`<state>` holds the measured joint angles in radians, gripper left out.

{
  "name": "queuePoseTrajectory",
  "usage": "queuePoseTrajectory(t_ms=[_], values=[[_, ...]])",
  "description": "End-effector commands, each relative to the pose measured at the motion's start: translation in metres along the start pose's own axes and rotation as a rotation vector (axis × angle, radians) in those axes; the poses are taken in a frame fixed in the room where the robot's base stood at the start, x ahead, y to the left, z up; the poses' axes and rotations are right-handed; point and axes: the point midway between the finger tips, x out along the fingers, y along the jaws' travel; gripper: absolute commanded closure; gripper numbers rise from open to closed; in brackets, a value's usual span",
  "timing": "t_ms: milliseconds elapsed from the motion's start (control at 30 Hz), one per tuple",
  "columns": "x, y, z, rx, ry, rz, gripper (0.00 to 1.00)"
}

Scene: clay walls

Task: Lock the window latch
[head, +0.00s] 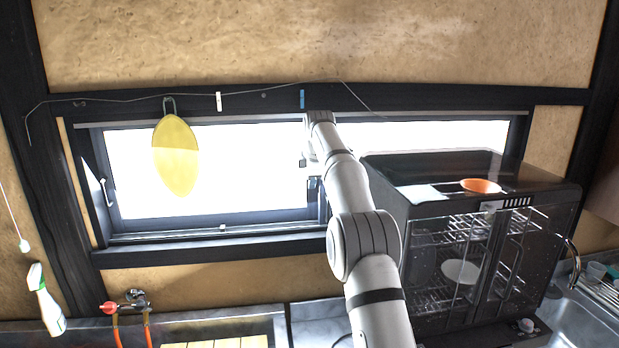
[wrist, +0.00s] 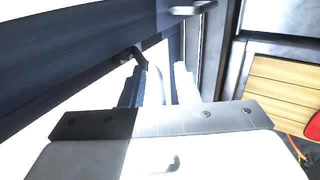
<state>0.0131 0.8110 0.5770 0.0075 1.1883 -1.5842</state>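The window (head: 225,180) is a wide dark-framed one with bright panes. At its left side is a pale lever-like latch (head: 105,190). A small dark fitting (head: 314,184) sits on the middle upright, just below my gripper (head: 304,160), which is small and partly hidden by my wrist in the head view. In the wrist view my gripper (wrist: 160,85) has its two fingers apart, one in shade, one bright. A pale curved piece (wrist: 155,85) shows between them; glare hides whether it is touched. A dark hooked piece (wrist: 133,55) lies just beyond, and a silver handle (wrist: 190,9) shows at the top edge.
A yellow oval item (head: 176,157) hangs before the left pane. A spray bottle (head: 45,300) and red-handled tap (head: 125,303) are at lower left.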

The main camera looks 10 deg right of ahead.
Motion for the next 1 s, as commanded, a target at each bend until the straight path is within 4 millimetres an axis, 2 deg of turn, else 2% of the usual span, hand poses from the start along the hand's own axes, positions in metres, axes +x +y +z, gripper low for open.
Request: queuePoseTrajectory(t_ms=[267,367,700,833,1000], values=[[-0.002,0.0,0.0,0.0,0.0,0.002,0.7],[-0.012,0.001,0.0,0.0,0.0,0.003,0.7],[-0.066,0.0,0.0,0.0,0.0,0.002,0.7],[-0.076,0.0,0.0,0.0,0.0,0.001,0.7],[-0.078,0.0,0.0,0.0,0.0,0.001,0.7]])
